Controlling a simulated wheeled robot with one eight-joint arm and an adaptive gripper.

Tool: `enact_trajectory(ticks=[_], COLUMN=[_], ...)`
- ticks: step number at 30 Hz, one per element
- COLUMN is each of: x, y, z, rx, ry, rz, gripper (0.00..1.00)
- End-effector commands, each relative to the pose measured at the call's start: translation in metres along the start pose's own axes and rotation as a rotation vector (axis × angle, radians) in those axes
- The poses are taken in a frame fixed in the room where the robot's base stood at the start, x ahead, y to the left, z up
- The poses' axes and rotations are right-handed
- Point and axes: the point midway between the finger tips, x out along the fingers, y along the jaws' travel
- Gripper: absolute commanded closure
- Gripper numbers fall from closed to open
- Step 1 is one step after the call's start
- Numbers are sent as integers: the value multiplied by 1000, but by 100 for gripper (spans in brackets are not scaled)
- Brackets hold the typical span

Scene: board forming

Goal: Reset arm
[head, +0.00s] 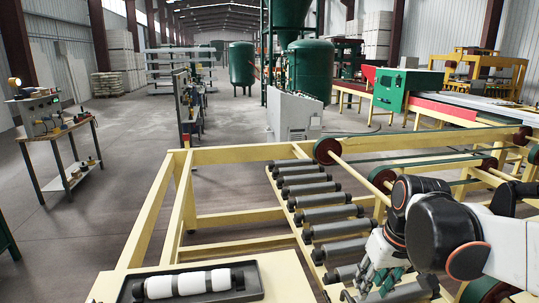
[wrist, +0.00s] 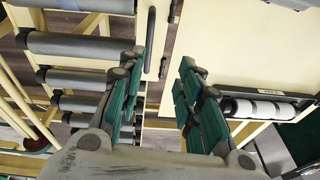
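My gripper (wrist: 160,85) is open and empty in the wrist view, its two green-padded fingers well apart. In the head view my gripper (head: 372,281) hangs low at the bottom right, over the near end of the roller conveyor (head: 310,250). The arm reaches in from the right edge. Grey rollers (wrist: 80,45) lie under and to the left of the fingers in the wrist view. Nothing is held between the fingertips.
A black tray (head: 251,281) holding a white roll with dark bands (head: 188,284) sits on the cream frame (head: 100,290), left of my gripper. Belt pulleys (head: 326,151) stand behind the arm. A side table (head: 75,150) stands far left, with open floor (head: 100,205) between.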

Motion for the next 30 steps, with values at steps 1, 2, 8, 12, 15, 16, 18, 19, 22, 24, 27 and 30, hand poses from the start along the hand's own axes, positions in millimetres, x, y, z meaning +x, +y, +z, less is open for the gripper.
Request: enact_trajectory(ticks=[1,2,8,12,15,16,18,19,22,24,27,30], x=[1,1,0,4,8,10,13,14,16,17,18,18], y=[-5,-7,-20,-26,-29,-30,-32,-32,-33,-34,-34,-34], z=[10,15,45,66,80,83,90,93,98,101,102,102], rx=[4,8,36,50,59,60,65,67,70,72,74,74], ry=[27,45,170,256,312,327,359,371,401,414,423,423], rz=[14,23,68,86,93,95,98,99,102,102,103,103], gripper=[68,68,68,68,68,68,68,68,68,68,68,68])
